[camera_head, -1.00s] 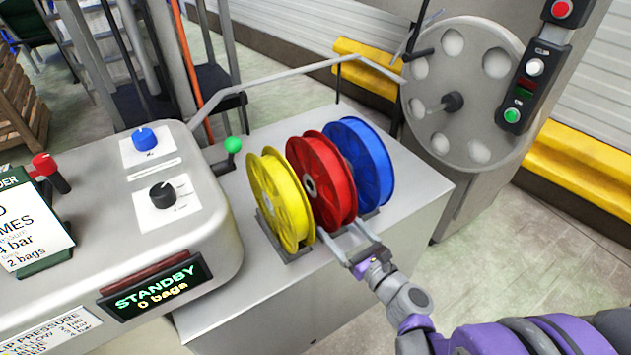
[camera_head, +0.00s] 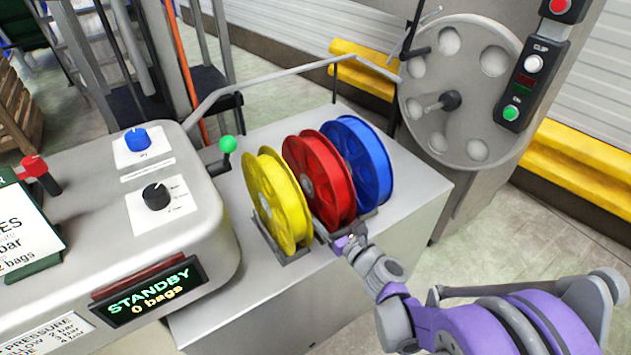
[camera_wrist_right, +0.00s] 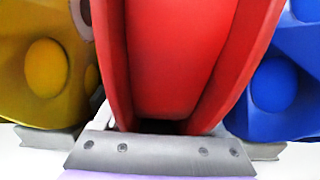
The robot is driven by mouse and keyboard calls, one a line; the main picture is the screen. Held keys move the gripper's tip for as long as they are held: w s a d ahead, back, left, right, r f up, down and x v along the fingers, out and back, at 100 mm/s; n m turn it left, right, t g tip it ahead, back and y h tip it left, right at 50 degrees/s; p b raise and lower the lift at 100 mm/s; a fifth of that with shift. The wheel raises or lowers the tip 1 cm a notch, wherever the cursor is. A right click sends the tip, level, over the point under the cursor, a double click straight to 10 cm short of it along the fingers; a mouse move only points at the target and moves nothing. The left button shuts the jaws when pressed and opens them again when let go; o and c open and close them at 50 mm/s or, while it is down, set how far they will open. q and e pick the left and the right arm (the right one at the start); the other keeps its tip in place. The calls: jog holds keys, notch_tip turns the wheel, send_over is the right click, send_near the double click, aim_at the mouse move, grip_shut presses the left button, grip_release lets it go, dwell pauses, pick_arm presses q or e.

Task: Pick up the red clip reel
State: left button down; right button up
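The red clip reel (camera_head: 319,178) stands upright in a holder between the yellow reel (camera_head: 277,200) and the blue reel (camera_head: 357,160). My right gripper (camera_head: 331,228) is low at the near side of the red reel. In the right wrist view the red reel (camera_wrist_right: 180,60) fills the middle, with the gripper's bar (camera_wrist_right: 160,153) below it. Pale finger parts show on both sides of the reel's lower rim, spread apart. The fingertips are hidden, and I cannot tell whether they touch the reel. My left gripper is not in view.
The reels stand close together on a grey cabinet top (camera_head: 408,190). A control box with a STANDBY display (camera_head: 150,292) and a green-knobbed lever (camera_head: 228,145) are at the left. A large disc with a crank (camera_head: 467,90) stands behind at the right.

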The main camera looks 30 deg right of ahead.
grip_shut()
dwell(0.3)
